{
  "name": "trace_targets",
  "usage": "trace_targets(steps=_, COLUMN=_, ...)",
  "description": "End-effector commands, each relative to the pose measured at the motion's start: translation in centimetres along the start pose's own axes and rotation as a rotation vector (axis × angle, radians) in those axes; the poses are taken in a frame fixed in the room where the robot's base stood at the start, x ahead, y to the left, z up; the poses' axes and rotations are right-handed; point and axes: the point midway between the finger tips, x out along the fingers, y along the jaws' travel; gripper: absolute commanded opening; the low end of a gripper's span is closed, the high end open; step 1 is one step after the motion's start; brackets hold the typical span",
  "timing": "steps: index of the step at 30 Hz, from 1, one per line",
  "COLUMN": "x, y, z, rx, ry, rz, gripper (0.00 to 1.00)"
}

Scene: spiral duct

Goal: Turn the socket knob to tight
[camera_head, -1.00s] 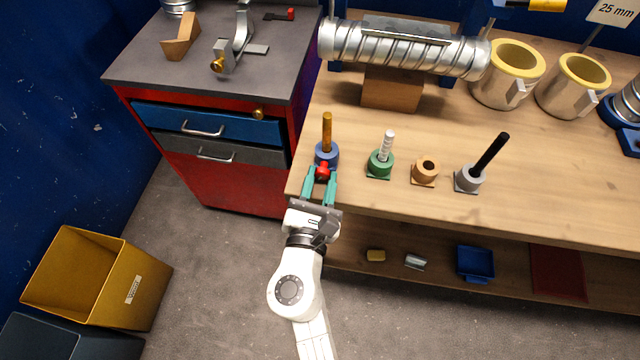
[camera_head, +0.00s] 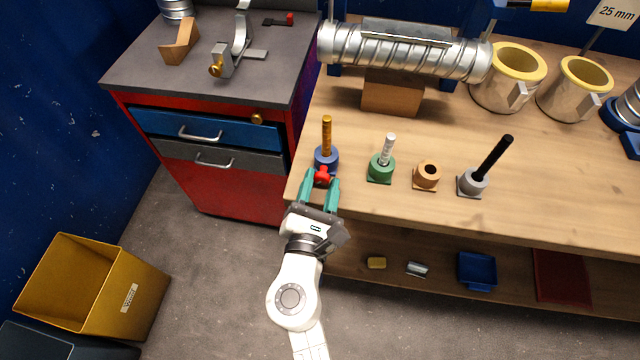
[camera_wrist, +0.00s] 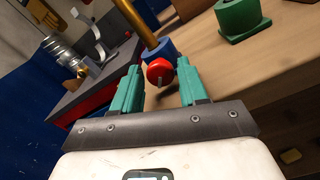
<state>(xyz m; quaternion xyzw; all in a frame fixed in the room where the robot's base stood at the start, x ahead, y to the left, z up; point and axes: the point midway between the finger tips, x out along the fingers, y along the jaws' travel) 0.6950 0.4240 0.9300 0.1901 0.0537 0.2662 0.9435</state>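The red knob (camera_head: 322,177) sits on the near side of the blue socket (camera_head: 326,158), close to the workbench's left front corner. An orange-brown rod (camera_head: 327,134) stands upright in that socket. My gripper (camera_head: 319,186) is open, its two teal fingers apart on the near side of the knob. In the wrist view the knob (camera_wrist: 160,71) appears centred between the fingertips (camera_wrist: 158,72), with a gap on each side and a pale line on its face. The blue socket (camera_wrist: 160,50) shows just behind it. I see no finger contact with the knob.
To the right stand a green socket (camera_head: 380,170) with a white rod, an empty orange socket (camera_head: 426,176) and a grey socket (camera_head: 472,183) with a black rod. The spiral duct (camera_head: 400,50) lies behind. A red cabinet (camera_head: 235,185) stands left of the workbench.

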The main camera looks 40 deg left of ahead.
Motion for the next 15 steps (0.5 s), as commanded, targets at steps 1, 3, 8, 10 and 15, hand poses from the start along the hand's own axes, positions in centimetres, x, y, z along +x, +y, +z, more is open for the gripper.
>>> trace_targets(steps=1, x=-0.01, y=-0.01, z=-0.01, rx=0.0, ry=0.0, rz=0.0, gripper=0.48)
trace_targets(steps=3, x=0.0, y=0.0, z=-0.01, rx=0.0, ry=0.0, rz=0.0, gripper=0.55)
trace_targets(steps=8, x=0.0, y=-0.01, z=-0.01, rx=-0.001, ry=0.0, rz=0.0, gripper=0.58)
trace_targets(steps=10, x=0.0, y=-0.01, z=-0.01, rx=-0.001, ry=0.0, rz=0.0, gripper=0.58)
trace_targets(steps=15, x=-0.86, y=-0.05, z=-0.1, rx=-0.001, ry=0.001, rz=0.0, gripper=0.58)
